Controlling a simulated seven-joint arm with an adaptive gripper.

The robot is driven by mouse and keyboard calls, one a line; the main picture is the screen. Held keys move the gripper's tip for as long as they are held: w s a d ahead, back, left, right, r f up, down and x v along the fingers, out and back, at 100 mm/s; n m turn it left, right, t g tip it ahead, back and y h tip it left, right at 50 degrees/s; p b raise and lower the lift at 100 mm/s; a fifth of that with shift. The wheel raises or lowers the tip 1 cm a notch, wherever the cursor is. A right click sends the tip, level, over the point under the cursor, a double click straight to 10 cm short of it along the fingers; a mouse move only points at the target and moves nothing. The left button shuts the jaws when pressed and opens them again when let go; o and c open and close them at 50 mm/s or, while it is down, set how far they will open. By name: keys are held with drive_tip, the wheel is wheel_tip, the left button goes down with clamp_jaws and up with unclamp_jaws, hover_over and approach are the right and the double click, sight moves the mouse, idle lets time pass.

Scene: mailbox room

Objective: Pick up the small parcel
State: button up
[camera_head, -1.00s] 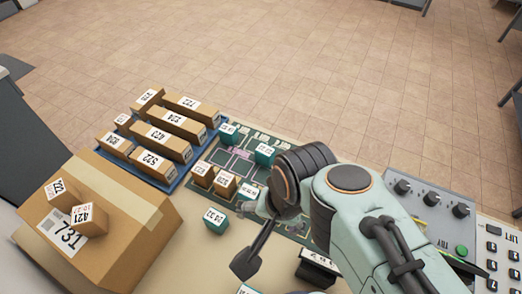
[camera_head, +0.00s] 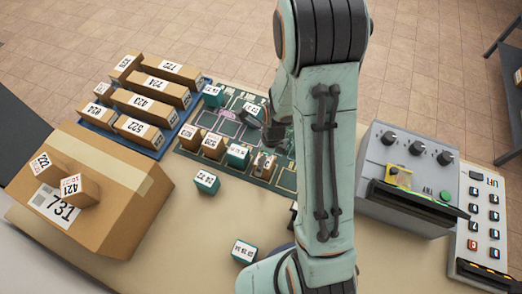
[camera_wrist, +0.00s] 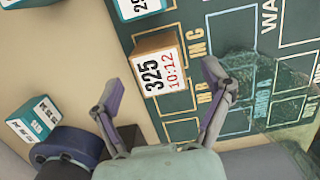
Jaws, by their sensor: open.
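A small brown parcel (camera_head: 264,163) also shows on the mat in the head view, beside my arm, and is probably the same one. In that view my arm hides most of my gripper.
Several teal and brown small parcels stand on the mat (camera_head: 232,127). A blue tray (camera_head: 170,143) of long parcels is at the back left. A large carton (camera_head: 125,215) carries two small boxes. A control box (camera_head: 408,175) and a keypad panel (camera_head: 478,225) stand at right.

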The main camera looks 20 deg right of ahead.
drive_tip(key=shift+w+a+f, duration=0.1)
drive_tip(key=shift+f, duration=0.85)
drive_tip(key=shift+w+a+f, duration=0.1)
drive_tip(key=shift+f, duration=0.8)
drive_tip(key=c, duration=1.3)
